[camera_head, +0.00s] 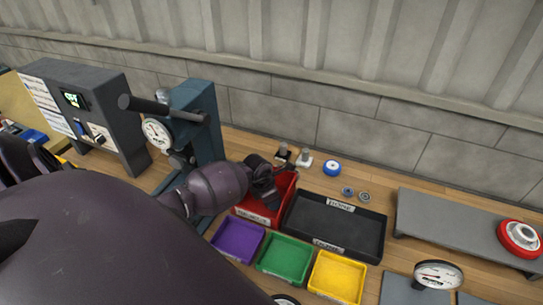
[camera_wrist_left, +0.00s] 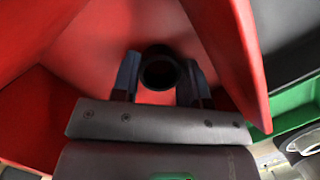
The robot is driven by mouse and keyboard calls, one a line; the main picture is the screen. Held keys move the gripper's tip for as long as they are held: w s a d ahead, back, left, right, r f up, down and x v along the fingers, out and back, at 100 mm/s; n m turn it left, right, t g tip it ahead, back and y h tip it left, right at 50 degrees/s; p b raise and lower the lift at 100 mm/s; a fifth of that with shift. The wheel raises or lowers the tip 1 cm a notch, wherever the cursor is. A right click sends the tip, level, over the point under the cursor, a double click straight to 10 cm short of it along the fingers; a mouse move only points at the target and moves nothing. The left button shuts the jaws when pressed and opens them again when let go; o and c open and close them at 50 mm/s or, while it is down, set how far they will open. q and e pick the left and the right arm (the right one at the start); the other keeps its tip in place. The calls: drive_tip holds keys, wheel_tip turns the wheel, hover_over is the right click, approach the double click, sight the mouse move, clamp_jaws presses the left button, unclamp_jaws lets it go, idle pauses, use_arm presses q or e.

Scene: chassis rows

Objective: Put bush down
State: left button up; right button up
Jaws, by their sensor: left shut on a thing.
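My left gripper (camera_head: 268,190) reaches over the red bin (camera_head: 270,213) in the head view, with its fingertips partly hidden there. In the left wrist view the gripper (camera_wrist_left: 159,82) is shut on the bush (camera_wrist_left: 158,50), a short dark hollow cylinder with its open end toward the camera. The red bin's walls (camera_wrist_left: 235,50) surround the fingers and bush in that view. I cannot tell whether the bush touches the bin floor. The bush cannot be made out in the head view. My right gripper is not in view.
A black tray (camera_head: 376,232) adjoins the red bin on the right. Purple (camera_head: 237,241), green (camera_head: 285,259) and yellow (camera_head: 337,278) bins stand in front. A blue press (camera_head: 204,140) stands left of the gripper. A blue wheel (camera_head: 332,168) and two small rings (camera_head: 348,191) lie behind the tray.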

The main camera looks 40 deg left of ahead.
use_arm(q)
drive_tip(key=shift+f, duration=0.15)
drive_tip(key=o, duration=1)
drive_tip(key=shift+c, duration=0.2)
drive_tip(key=b+v, duration=0.1)
drive_tip(key=v, duration=1.1)
drive_tip(key=shift+w+d, duration=0.1)
